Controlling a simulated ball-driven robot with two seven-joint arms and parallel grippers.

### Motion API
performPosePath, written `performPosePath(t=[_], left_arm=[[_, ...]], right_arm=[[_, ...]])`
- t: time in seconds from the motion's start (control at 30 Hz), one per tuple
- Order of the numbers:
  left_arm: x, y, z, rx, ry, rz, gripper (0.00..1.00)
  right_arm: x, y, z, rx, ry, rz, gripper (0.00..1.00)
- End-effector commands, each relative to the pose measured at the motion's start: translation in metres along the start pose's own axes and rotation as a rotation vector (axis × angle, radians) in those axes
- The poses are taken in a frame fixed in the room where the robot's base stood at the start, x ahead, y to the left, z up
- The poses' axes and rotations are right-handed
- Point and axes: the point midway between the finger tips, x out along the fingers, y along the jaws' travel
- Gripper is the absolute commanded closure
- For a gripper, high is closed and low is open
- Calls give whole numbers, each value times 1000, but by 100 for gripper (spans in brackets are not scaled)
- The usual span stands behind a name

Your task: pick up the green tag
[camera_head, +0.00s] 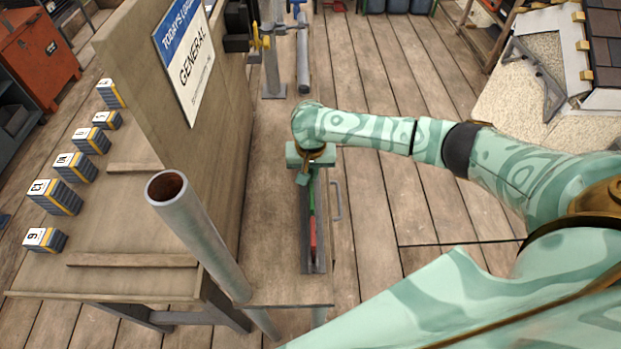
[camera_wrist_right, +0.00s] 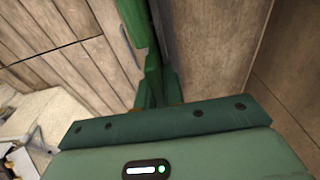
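The green tag (camera_head: 311,202) stands in a narrow grey rack on the bench in the head view, with a red tag (camera_head: 313,232) nearer me in the same rack. My right gripper (camera_head: 304,178) points down at the rack's far end, by the green tag. In the right wrist view, a bright green strip (camera_wrist_right: 135,22), seemingly the tag, runs from the top edge down to the dark green fingers (camera_wrist_right: 156,88). Whether the fingers are open or closed on it is not clear. The gripper and arm hide the rack's far end. My left gripper is not in view.
A tall board with a sign (camera_head: 188,55) stands left of the rack. A hollow metal post (camera_head: 200,235) rises near the bench's front. Several numbered tile stacks (camera_head: 55,195) lie left of the board. Wooden floor right of the rack is clear.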

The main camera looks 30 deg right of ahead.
Motion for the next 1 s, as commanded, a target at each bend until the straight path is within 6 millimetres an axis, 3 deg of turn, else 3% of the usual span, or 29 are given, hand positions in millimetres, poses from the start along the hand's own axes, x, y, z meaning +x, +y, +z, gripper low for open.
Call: performPosePath(t=[0.23, 0.37, 0.47, 0.8, 1.0], left_arm=[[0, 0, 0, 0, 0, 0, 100], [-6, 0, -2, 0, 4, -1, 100], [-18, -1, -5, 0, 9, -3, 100], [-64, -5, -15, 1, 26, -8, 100], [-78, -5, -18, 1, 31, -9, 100]], right_arm=[[0, 0, 0, 0, 0, 1, 100], [-12, 0, -2, 1, 1, -1, 100], [-34, 0, -5, 2, 4, -1, 100], [-134, 0, -17, 0, 5, -1, 100], [-169, 0, -21, 1, 2, -1, 100]])
